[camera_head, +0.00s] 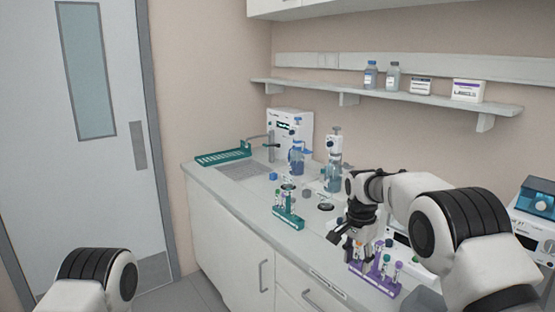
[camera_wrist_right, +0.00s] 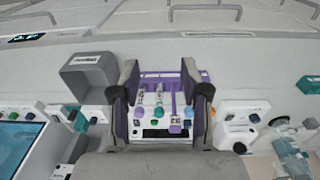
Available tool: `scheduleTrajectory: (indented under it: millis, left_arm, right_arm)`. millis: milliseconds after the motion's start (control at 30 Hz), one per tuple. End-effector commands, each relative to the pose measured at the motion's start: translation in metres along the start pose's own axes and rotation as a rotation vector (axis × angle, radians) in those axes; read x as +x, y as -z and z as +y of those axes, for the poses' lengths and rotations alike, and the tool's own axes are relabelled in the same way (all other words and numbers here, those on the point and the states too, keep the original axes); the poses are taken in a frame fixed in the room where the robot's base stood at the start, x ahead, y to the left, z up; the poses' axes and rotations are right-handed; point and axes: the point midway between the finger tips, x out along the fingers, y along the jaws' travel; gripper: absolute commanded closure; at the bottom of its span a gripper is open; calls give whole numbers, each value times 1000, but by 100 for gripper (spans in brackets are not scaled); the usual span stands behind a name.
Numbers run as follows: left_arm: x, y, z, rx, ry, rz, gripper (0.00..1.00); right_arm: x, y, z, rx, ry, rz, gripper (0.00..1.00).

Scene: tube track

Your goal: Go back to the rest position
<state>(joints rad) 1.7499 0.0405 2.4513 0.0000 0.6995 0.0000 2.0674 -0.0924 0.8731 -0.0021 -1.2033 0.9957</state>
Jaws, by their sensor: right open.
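My right gripper (camera_head: 350,243) is over the right part of the counter, above a purple tube rack (camera_head: 378,283) with several capped tubes. In the right wrist view my right gripper (camera_wrist_right: 158,78) has its two fingers spread wide. The purple rack (camera_wrist_right: 174,77) with its tubes shows in the gap between them, and nothing is clearly held. How far the fingertips are from the tubes is hard to tell. Of my left arm only a white and black link shows at the lower left of the head view; its gripper is out of view.
A teal tube rack (camera_head: 289,219) stands left of my right gripper on the counter (camera_head: 235,198). Behind it are blue-capped bottles and a white device (camera_head: 290,127). A wall shelf (camera_head: 385,94) carries bottles and boxes. A grey bin (camera_wrist_right: 89,75) is beside the purple rack.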

Motion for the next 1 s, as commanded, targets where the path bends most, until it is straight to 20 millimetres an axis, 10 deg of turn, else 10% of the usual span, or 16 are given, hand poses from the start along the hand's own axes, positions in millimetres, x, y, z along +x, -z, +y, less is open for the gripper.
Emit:
scheduleTrajectory:
  millis: [533,800,1000]
  left_arm:
    - [1,1,0,0,0,1,60]
    - [2,1,0,1,0,2,60]
    - [2,1,0,0,0,2,60]
  right_arm:
    - [179,-63,119,5,-277,-233,54]
    - [304,-176,284,-199,-312,-364,54]
    - [305,-261,396,-525,-157,-316,54]
